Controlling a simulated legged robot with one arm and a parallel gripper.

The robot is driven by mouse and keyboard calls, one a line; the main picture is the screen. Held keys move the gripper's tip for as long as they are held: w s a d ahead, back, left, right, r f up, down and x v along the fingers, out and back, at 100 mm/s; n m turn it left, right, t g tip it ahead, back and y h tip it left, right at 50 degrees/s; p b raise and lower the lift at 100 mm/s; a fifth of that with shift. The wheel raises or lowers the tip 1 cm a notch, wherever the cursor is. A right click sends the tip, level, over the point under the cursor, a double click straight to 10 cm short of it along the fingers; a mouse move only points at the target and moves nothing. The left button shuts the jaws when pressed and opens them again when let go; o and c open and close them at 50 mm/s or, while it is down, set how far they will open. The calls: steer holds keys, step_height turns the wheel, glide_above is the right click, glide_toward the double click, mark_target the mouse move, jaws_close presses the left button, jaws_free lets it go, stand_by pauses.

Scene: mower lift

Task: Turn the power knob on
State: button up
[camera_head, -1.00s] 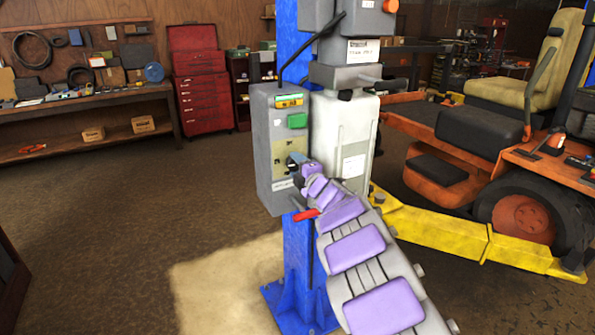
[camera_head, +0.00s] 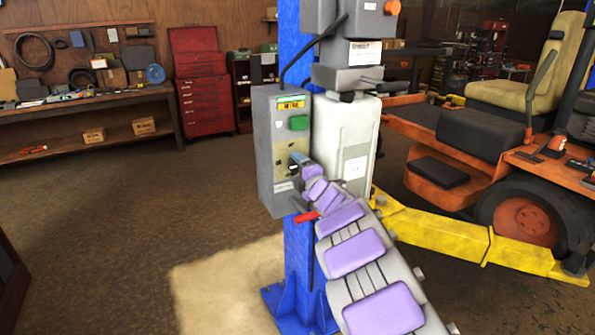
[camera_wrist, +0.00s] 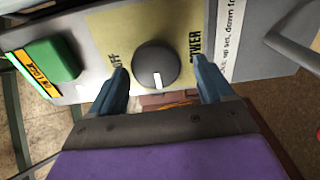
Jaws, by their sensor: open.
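The power knob (camera_wrist: 156,65) is a round dark knob with a white mark on a yellowish plate in the wrist view. The words "OFF" and "POWER" show on either side of it. Its white mark points toward the bottom of the picture. My gripper (camera_wrist: 167,82) is open, with one blue finger on each side of the knob. I cannot tell whether the fingers touch it. In the head view my gripper (camera_head: 299,160) is at the front of the grey control box (camera_head: 264,150), and hides the knob there.
A green button (camera_head: 299,122) sits on the control box above my gripper, and a red handle (camera_head: 306,217) is below. The box is on a blue post (camera_head: 298,258). A yellow lift arm (camera_head: 450,238) and an orange mower (camera_head: 527,216) stand to the right.

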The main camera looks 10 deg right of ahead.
steer(key=shift+s+d, duration=0.1)
steer(key=shift+s+d, duration=0.2)
steer(key=shift+s, duration=0.35)
steer(key=p+v, duration=0.3)
steer(key=v, duration=1.3)
steer(key=shift+a, duration=0.1)
